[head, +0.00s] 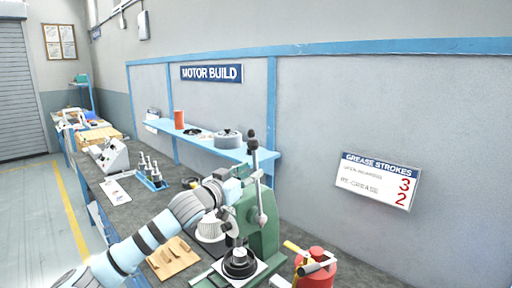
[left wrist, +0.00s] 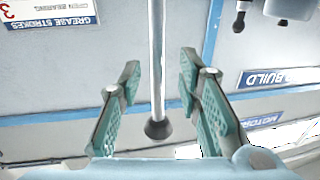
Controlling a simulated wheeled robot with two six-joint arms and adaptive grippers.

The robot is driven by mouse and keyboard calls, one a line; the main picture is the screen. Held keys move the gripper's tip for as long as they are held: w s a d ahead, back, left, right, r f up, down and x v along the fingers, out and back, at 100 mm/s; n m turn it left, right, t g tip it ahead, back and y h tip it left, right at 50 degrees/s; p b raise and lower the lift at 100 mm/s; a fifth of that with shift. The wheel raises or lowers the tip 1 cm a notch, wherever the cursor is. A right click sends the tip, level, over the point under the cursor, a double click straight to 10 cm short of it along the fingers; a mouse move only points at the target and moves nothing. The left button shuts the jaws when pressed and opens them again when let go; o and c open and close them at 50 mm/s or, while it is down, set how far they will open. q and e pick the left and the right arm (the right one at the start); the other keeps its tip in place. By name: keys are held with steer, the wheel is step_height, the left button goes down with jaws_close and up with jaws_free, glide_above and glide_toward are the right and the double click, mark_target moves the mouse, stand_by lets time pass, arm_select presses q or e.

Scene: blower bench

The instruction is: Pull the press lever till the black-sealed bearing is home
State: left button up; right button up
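The green arbor press (head: 268,232) stands on the bench at front centre in the head view. Its lever (head: 257,185) stands near upright. My left gripper (head: 246,169) is at the lever, its arm coming from the lower left. In the left wrist view, its two green-padded fingers are spread, with the lever rod (left wrist: 157,60) and its dark knob (left wrist: 158,129) between them and gaps on both sides. Dark round parts (head: 239,263) sit on the press base under the ram; I cannot tell the bearing's seal or depth. My right gripper is not in view.
A red can (head: 316,268) with a yellow-handled tool stands right of the press. A wooden block (head: 173,259) lies to its left. A blue shelf (head: 205,138) with a grey pot (head: 228,139) runs behind. A grease-strokes sign (head: 377,181) hangs on the right wall.

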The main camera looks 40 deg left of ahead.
mark_target(256, 170)
arm_select(q)
steer(key=w+p, duration=0.1)
steer(key=w, duration=0.1)
steer(key=shift+w+a+r+p, duration=0.1)
steer(key=shift+w+r+p, duration=0.05)
steer(key=shift+w+p, duration=0.25)
steer(key=shift+w, duration=0.3)
steer(key=shift+f, duration=0.2)
jaws_close()
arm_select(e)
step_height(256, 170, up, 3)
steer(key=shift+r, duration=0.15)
